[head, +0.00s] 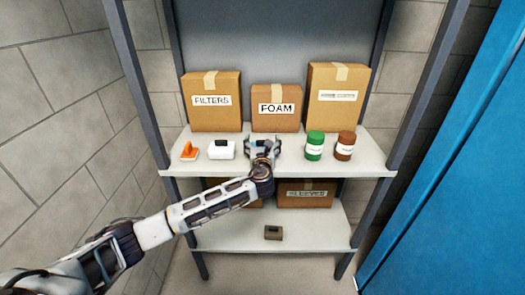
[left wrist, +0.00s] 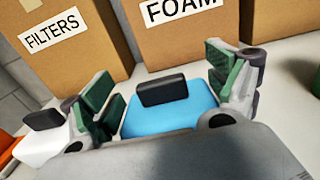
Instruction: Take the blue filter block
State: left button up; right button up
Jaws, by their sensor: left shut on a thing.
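The blue filter block (left wrist: 172,112) has a black handle on top and sits on the upper shelf in front of the FOAM box. In the left wrist view my left gripper (left wrist: 166,95) has its green-padded fingers on both sides of the block, shut on it. In the head view my left gripper (head: 263,150) reaches the shelf and hides most of the block. My right gripper is not in view.
A white block (head: 221,150) and an orange item (head: 189,151) stand to the left. A green jar (head: 314,146) and a brown jar (head: 345,146) stand to the right. Boxes marked FILTERS (head: 212,110) and FOAM (head: 276,115) and a taller box (head: 336,80) stand behind.

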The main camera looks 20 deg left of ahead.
pick_arm(q)
jog(key=shift+r, duration=0.4)
notch_tip(320, 180, up, 8)
jog(key=shift+r+p, duration=0.2)
jog(key=shift+p, duration=0.2)
jog(key=shift+r, duration=0.4)
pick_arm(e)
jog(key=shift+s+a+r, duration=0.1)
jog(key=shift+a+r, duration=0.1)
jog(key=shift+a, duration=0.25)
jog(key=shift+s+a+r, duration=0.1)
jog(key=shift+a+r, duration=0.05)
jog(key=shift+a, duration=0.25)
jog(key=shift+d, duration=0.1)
